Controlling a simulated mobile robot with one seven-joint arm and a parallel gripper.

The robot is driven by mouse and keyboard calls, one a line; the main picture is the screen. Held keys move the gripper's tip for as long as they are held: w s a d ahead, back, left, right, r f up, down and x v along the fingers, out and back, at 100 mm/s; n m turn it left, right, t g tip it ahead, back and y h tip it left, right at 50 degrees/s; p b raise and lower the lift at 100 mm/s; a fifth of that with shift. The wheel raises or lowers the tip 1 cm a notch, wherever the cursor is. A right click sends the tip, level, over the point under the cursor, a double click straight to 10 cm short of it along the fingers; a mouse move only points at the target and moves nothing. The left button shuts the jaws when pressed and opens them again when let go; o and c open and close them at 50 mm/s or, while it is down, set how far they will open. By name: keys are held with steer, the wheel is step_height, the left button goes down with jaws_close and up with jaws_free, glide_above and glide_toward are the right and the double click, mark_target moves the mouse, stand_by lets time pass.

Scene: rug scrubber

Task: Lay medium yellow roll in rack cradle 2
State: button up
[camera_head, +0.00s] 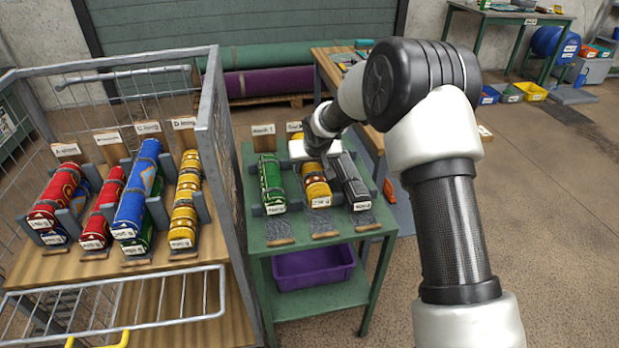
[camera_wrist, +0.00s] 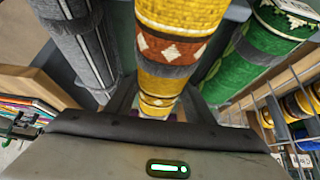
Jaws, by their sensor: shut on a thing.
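The yellow roll (camera_head: 316,186) with a brown-and-white patterned band is at the middle cradle of the green rack table (camera_head: 285,233), lengthwise between two other rolls. In the wrist view the yellow roll (camera_wrist: 170,50) runs up the middle of the picture, between my dark fingers. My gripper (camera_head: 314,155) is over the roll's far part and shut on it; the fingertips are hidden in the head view. I cannot tell whether the roll's underside touches the cradle.
A green roll (camera_head: 271,183) lies in the left cradle and a grey roll (camera_head: 349,181) in the right one, both close by. A wire cage cart (camera_head: 222,165) with several rolls stands left. A purple bin (camera_head: 313,267) sits on the lower shelf.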

step_height(320, 180, down, 3)
steer(key=shift+f, duration=0.2)
steer(key=shift+f+b, duration=0.15)
steer(key=shift+b, duration=0.2)
steer(key=o, duration=1.2)
